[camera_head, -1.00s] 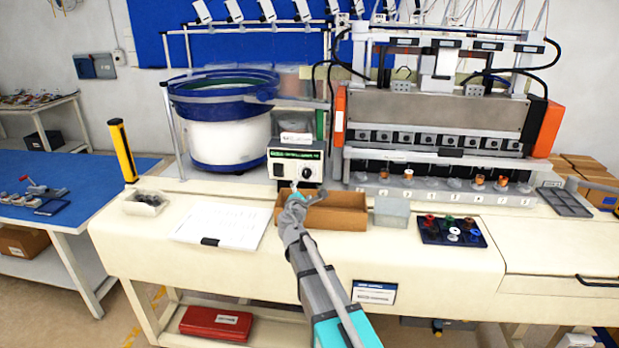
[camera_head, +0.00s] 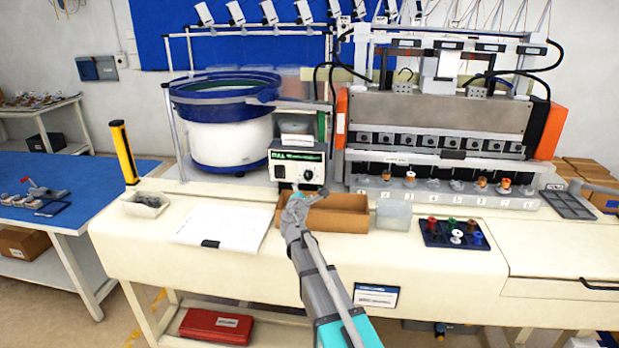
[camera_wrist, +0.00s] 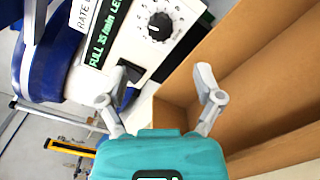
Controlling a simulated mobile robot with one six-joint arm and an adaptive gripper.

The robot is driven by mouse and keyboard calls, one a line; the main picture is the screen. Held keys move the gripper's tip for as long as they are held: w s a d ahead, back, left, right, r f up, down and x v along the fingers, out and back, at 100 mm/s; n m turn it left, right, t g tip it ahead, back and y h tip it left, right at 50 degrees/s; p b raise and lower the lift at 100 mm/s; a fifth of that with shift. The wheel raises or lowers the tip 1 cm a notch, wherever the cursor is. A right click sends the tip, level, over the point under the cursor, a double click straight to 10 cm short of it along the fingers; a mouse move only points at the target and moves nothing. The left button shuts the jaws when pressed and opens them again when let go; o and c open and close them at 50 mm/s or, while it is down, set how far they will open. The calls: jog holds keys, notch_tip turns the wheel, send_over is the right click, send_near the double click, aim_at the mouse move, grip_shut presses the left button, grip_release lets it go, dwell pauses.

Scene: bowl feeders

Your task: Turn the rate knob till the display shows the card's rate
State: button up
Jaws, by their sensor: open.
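In the head view the knob (camera_head: 307,175) sits right of centre on that box. The display (camera_wrist: 106,35) is a dark strip with green text that seems to read "FULL 35/min" and more cut off; it also shows in the head view (camera_head: 297,156), too small to read. My gripper (camera_wrist: 165,82) is open and empty, its fingertips apart from the knob. A card (camera_wrist: 85,10) marked "RATE" is partly cut off by the frame edge.
A cardboard tray (camera_head: 340,213) lies below the box, close to my gripper. The blue and white bowl feeder (camera_head: 228,140) stands left of the box. A paper sheet (camera_head: 215,225) lies left, a clear bin (camera_head: 393,214) right.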

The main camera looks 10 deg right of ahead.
aim_at(308, 177)
jog(key=x, duration=1)
jog(key=c, duration=1.2)
jog(key=shift+o, duration=0.2)
jog(key=shift+m, duration=0.5)
jog(key=m, duration=0.4)
jog(key=shift+m, duration=0.3)
jog(key=m, duration=0.5)
jog(key=shift+f, duration=0.1)
jog(key=shift+m, duration=0.3)
